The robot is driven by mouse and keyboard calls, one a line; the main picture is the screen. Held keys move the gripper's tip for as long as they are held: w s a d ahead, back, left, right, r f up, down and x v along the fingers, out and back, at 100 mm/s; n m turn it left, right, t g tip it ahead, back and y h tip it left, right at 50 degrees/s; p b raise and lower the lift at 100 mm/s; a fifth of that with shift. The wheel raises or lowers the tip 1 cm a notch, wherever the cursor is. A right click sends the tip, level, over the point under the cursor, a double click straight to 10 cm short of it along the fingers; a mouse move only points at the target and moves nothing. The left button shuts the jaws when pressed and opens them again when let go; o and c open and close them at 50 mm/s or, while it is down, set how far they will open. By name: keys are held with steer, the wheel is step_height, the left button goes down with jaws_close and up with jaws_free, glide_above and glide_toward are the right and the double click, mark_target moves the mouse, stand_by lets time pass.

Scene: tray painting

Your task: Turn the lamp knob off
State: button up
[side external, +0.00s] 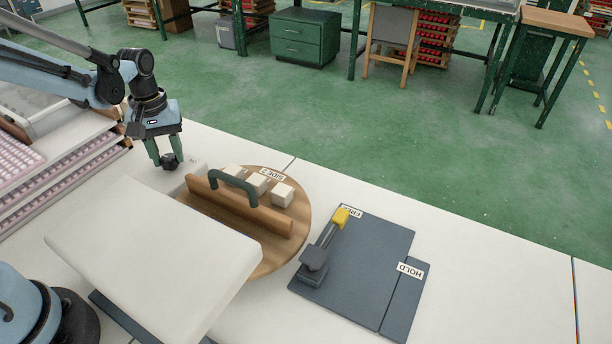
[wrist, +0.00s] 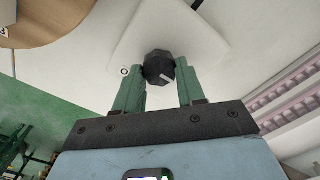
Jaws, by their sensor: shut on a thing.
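The lamp knob (side external: 170,161) is a small dark faceted knob on a pale box (side external: 187,178) at the back left of the table. In the wrist view the knob (wrist: 159,65) has a white pointer line slanting toward the lower right. A small round mark (wrist: 124,71) is on the pale surface left of it. My gripper (side external: 168,163) points down, its green fingers on either side of the knob. In the wrist view my gripper (wrist: 160,72) is shut on the knob. The sides under the fingertips are partly hidden.
A large white slab (side external: 150,260) fills the front left. Right of the knob, a round wooden board (side external: 267,255) carries a handled wooden divider (side external: 240,203) and several pale blocks. A dark board (side external: 370,255) with a yellow-tipped lever lies further right. Pink trays stand left.

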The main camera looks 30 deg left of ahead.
mark_target(168, 157)
steer(key=o, duration=1)
steer(key=shift+o, duration=0.2)
steer(key=shift+r, duration=0.1)
step_height(168, 157, up, 12)
steer(key=s+d+f+m+t, duration=0.3)
steer(key=s+d+m+t, duration=0.4)
steer(key=s+d+m, duration=0.1)
steer(key=shift+d+m, duration=0.6)
steer(key=shift+d, duration=0.25)
